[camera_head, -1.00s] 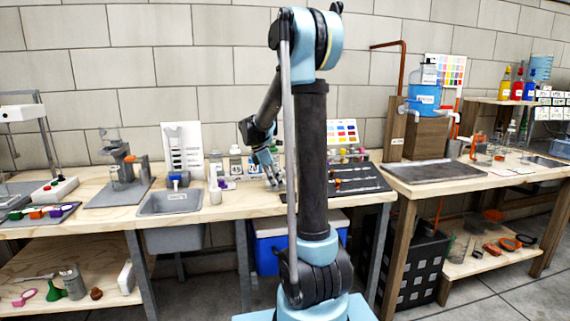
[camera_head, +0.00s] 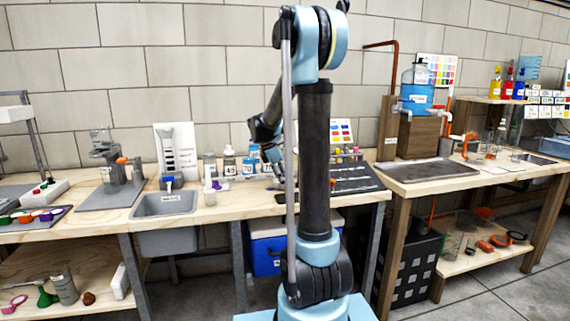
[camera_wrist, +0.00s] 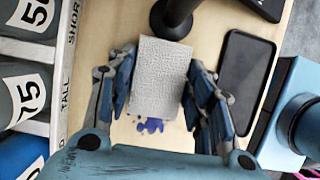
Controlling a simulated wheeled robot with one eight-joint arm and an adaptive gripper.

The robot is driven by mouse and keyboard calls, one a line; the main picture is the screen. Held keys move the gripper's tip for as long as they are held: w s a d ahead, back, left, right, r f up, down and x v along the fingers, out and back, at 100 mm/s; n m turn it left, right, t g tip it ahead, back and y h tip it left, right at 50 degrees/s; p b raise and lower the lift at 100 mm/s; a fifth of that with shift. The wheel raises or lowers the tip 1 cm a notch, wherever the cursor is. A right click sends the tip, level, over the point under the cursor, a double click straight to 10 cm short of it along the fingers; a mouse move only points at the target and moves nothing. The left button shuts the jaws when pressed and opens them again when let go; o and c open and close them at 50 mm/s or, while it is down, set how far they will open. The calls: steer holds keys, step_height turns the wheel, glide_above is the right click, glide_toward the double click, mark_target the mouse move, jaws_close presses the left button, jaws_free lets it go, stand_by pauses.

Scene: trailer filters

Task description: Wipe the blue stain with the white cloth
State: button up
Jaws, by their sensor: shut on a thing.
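The white cloth (camera_wrist: 160,78), a pale textured rectangle, sits between the fingers of my gripper (camera_wrist: 161,72) in the wrist view. The gripper is shut on it. The blue stain (camera_wrist: 150,125) is a dark blue-violet splatter on the wooden bench top, just below the cloth's lower edge in the picture. Part of the stain may be hidden under the cloth. I cannot tell whether the cloth touches the wood. In the head view, my gripper is partly hidden by my arm, low over the middle bench, and the cloth and stain cannot be made out.
A black round-based stand (camera_wrist: 172,20) is just beyond the cloth. A dark flat slab (camera_wrist: 247,80) lies to the right. Numbered bottles (camera_wrist: 22,92) stand on a rack at left. In the head view, a grey sink (camera_head: 165,203) is left of my arm.

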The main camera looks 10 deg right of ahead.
steer(key=shift+a+r, duration=0.1)
steer(key=shift+r, duration=3.6)
steer(key=shift+s, duration=0.1)
